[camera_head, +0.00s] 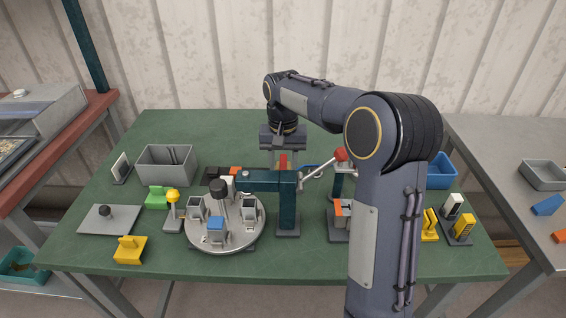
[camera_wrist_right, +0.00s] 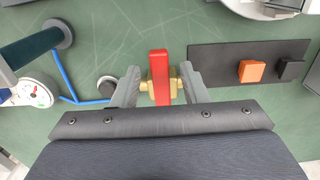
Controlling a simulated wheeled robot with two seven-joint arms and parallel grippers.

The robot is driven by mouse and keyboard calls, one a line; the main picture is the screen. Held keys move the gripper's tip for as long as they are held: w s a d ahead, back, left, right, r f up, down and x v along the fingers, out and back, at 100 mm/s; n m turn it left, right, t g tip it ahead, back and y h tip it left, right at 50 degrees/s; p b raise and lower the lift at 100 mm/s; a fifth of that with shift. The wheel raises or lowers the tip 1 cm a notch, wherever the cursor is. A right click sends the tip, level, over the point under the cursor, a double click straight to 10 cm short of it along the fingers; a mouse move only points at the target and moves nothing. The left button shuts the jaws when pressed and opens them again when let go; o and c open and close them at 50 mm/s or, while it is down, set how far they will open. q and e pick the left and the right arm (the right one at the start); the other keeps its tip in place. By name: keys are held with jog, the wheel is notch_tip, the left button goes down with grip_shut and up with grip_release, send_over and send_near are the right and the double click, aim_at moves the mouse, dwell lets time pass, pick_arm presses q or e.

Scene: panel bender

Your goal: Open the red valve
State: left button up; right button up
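The red valve is a red bar handle (camera_wrist_right: 159,78) on a brass body (camera_wrist_right: 175,88). It stands between the two fingers of my right gripper (camera_wrist_right: 158,80), with a visible gap on each side of the red bar. The fingers look open; I cannot tell whether they touch the brass ends. In the head view my right gripper (camera_head: 284,155) points down behind the teal press frame, and the red handle (camera_head: 283,162) shows between its fingers. The lower part of the valve is hidden there by the press arm. My left gripper is not in view.
The teal press post (camera_head: 287,207) stands just in front of the gripper, with a red-knobbed lever (camera_head: 340,154) to the right. A round turntable (camera_head: 243,235) lies front left. A blue hose (camera_wrist_right: 68,80) runs near the valve. A black plate (camera_wrist_right: 215,60) carries an orange block (camera_wrist_right: 252,71).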

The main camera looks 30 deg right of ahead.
grip_shut()
dwell(0.5)
